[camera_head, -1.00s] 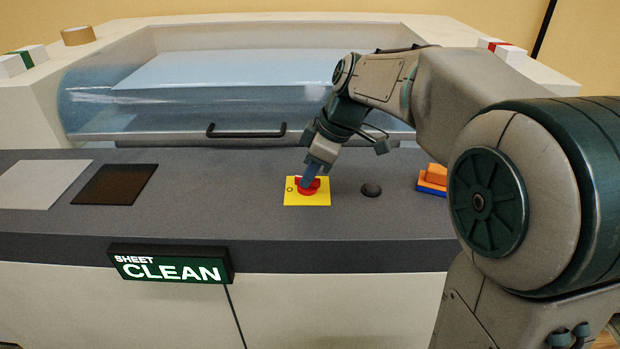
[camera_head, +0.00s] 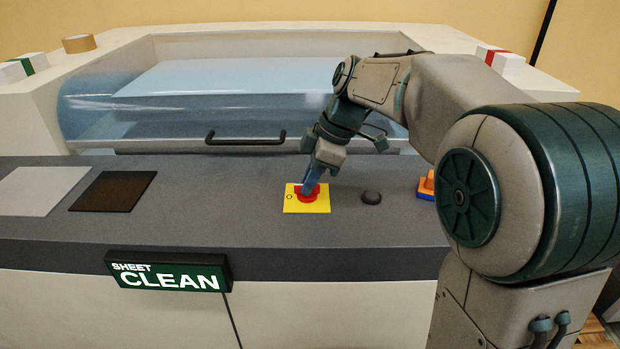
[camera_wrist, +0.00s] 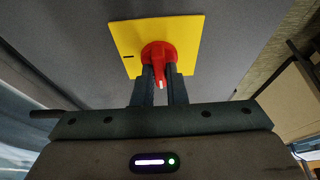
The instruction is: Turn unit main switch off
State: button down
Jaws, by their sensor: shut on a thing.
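The unit main switch is a red rotary knob (camera_wrist: 158,52) on a yellow square plate (camera_head: 293,206), set in the machine's dark grey top. In the head view the knob (camera_head: 307,196) is partly covered by my gripper (camera_head: 309,185), which reaches down onto it from above. In the wrist view the two dark fingers of my gripper (camera_wrist: 159,84) are shut on the knob's red handle. A white mark shows on the handle's end, between the fingers. An "O" shows at the plate's left side in the head view; other markings are hidden.
A black round button (camera_head: 371,198) sits just right of the plate. An orange and blue object (camera_head: 427,185) is farther right, partly behind my arm. A clear cover with a black handle (camera_head: 245,139) is behind. A lit "SHEET CLEAN" sign (camera_head: 168,271) is at the front edge.

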jog(key=c, duration=1.5)
grip_release()
jog(key=shift+o, duration=0.2)
jog(key=shift+d+r, duration=0.1)
jog(key=p+v, duration=0.1)
jog(key=v, duration=1.2)
jog(key=shift+d+r, duration=0.15)
jog(key=shift+r, duration=0.1)
